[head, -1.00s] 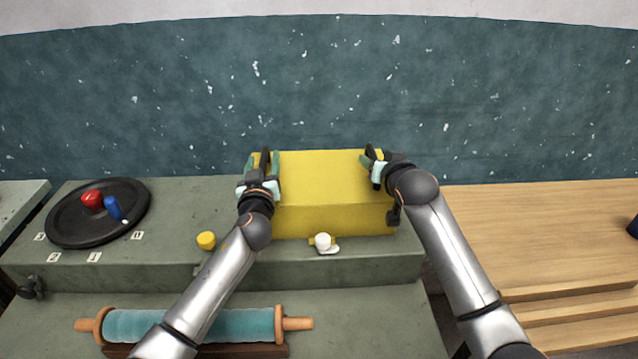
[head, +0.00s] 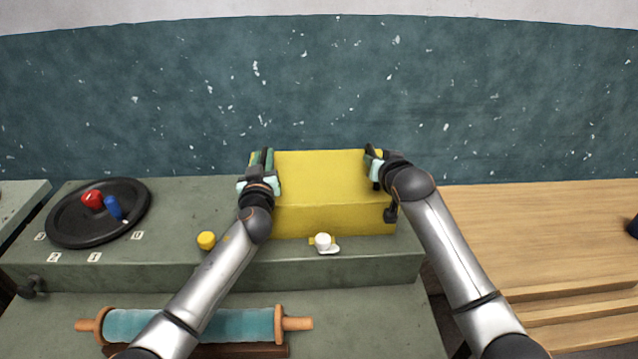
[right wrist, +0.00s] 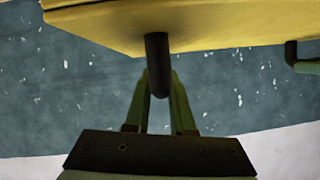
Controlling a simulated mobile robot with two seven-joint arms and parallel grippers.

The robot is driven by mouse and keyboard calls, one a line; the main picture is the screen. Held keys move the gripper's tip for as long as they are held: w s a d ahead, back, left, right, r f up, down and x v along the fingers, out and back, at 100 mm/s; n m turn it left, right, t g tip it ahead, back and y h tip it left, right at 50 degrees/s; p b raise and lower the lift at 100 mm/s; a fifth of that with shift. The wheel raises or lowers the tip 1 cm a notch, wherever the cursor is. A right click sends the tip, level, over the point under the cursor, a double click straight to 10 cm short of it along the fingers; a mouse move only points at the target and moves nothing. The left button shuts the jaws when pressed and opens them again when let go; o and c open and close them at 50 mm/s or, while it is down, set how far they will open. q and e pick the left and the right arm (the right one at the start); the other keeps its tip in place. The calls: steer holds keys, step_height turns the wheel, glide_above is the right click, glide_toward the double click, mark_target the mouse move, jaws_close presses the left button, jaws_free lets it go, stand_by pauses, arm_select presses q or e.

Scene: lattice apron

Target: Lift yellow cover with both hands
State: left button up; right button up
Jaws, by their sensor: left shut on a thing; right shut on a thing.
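The yellow cover (head: 325,180) is a box shape on the raised green-grey bench in the head view. My left gripper (head: 262,162) is at its left end, shut on a part of the cover that the fingers hide. My right gripper (head: 373,160) is at its right end, also shut on it. In the right wrist view the yellow cover (right wrist: 200,25) fills the top, and a dark handle post (right wrist: 157,62) hangs from it between the fingers of my right gripper (right wrist: 160,85). The cover appears level and at rest on the bench.
A black round tray (head: 75,232) holds a red piece (head: 92,200) and a blue piece (head: 113,208) at left. A yellow knob (head: 206,240) and a white knob (head: 323,241) are before the cover. A teal roller (head: 235,324) lies in front. A wooden surface (head: 540,230) is at right.

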arm_select(q)
jaws_close()
arm_select(e)
jaws_close()
stand_by(0.4)
